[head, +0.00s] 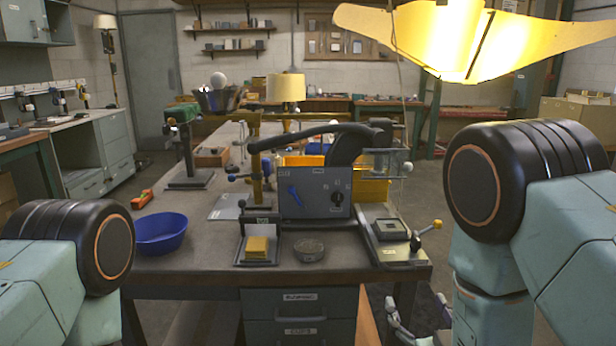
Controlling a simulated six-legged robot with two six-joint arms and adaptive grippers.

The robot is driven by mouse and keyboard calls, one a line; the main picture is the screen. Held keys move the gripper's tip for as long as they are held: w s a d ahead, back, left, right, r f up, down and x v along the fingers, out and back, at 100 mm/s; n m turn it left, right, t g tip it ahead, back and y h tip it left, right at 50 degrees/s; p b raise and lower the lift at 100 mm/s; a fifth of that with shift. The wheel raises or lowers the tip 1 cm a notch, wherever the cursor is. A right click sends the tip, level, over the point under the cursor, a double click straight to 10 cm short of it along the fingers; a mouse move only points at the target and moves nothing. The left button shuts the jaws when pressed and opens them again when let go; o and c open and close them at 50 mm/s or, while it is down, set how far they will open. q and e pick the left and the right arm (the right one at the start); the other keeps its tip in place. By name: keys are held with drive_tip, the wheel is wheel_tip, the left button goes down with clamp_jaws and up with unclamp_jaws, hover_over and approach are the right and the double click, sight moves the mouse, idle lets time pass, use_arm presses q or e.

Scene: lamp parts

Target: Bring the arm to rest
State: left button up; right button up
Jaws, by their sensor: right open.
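My right arm comes in at the right edge and bends down in front of the bench. My right gripper (416,308) shows low beside the bench's front right corner, partly cut off by the bottom edge; it is open, with nothing seen between its fingers. My left arm shows only as links at the lower left; its gripper is out of view. A cream lampshade (285,87) stands at the back of the bench.
A bright yellow shade (460,40) hangs at upper right.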

sight(401, 272)
drive_tip(key=w, duration=1.2)
drive_tip(key=shift+w+a+b, duration=0.1)
drive_tip(key=shift+w+b, duration=0.25)
drive_tip(key=shift+w, duration=0.05)
